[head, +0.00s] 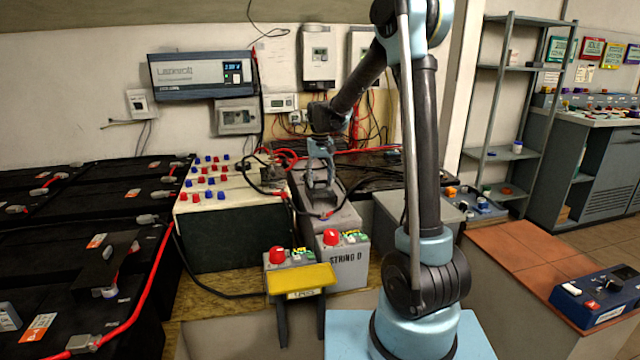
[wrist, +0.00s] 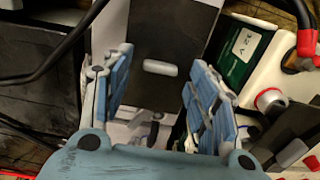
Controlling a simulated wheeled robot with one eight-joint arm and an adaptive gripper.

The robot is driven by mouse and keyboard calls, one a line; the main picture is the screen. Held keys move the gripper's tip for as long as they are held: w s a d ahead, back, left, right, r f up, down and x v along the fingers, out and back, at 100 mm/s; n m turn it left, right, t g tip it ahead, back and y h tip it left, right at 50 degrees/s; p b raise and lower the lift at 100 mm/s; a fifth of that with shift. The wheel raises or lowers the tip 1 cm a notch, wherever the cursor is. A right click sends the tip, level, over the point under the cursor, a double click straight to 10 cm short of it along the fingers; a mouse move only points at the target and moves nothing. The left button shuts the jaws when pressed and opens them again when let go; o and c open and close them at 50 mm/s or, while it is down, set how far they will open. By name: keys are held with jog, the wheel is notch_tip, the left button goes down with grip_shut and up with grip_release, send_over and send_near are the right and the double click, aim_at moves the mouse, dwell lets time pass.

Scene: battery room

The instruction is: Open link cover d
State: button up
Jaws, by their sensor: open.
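A grey box marked STRING D (head: 350,272) stands near the middle of the bench in the head view, with a red knob (head: 330,237) at its front. Its long grey upper part runs back beneath my gripper (head: 320,187). In the wrist view a dark grey panel (wrist: 168,28) with a short pale handle bar (wrist: 160,68) lies between the two blue fingers of my gripper (wrist: 158,62). I cannot read a letter on this panel. My gripper is open, with a finger on either side of the bar and nothing held. Whether the fingers touch the panel is not clear.
A similar box with a red knob (head: 277,255) and a yellow plate (head: 302,279) stand at front left. A dark box with a white top carrying red and blue caps (head: 188,208) is left of my gripper. Black and red cables run close around it. Black batteries (head: 90,235) fill the left.

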notch_tip(320, 180, up, 10)
jog(key=shift+r, duration=0.25)
dwell(0.4)
jog(key=s+d+m+t, duration=0.1)
jog(key=s+d, duration=1.4)
jog(key=s, duration=0.3)
jog(key=s+d+f+m, duration=0.1)
jog(key=s+d+f, duration=0.3)
jog(key=s+f, duration=0.3)
jog(key=s+d+f+m+t, duration=0.1)
jog(key=s+d+f, duration=0.3)
jog(key=s, duration=0.8)
notch_tip(320, 180, down, 3)
jog(key=shift+s+r, duration=0.15)
jog(key=shift+s, duration=0.05)
